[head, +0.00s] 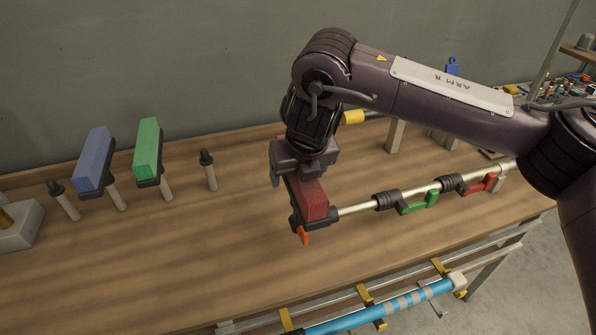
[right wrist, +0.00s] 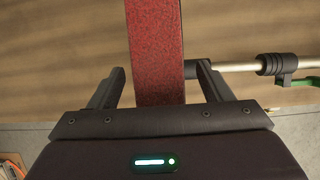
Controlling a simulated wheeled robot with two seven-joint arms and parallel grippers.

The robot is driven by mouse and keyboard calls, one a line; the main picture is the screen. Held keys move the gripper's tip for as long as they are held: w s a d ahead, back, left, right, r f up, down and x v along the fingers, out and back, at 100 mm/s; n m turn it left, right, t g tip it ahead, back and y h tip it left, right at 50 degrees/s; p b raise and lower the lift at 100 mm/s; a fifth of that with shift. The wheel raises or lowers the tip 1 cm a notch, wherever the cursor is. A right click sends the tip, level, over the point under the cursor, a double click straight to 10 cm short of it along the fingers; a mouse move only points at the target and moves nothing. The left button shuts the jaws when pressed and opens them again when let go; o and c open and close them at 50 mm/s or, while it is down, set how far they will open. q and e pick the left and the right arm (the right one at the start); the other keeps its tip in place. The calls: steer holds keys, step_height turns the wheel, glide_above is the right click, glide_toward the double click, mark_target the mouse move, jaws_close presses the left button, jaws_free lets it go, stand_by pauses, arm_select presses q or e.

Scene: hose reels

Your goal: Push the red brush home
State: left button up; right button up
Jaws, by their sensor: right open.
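The red brush (head: 312,198) is a dark red block in a black holder at the left end of a metal rod (head: 357,208). An orange tab (head: 304,236) hangs below the holder. My right gripper (head: 300,180) is at the brush's far end, pointing down. In the right wrist view the red brush (right wrist: 155,50) lies between the open fingers (right wrist: 158,85). The right finger is very close to it, with a gap at the left; contact is unclear. My left gripper is not in view.
Blue (head: 93,158) and green (head: 148,148) brushes stand on posts at the left, near bare black-capped posts (head: 208,170). The rod carries green (head: 418,204) and red (head: 482,185) handles. A blue tube (head: 350,318) lies along the front rail. The table's middle left is clear.

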steer(key=v, duration=0.8)
steer(key=shift+f, duration=0.1)
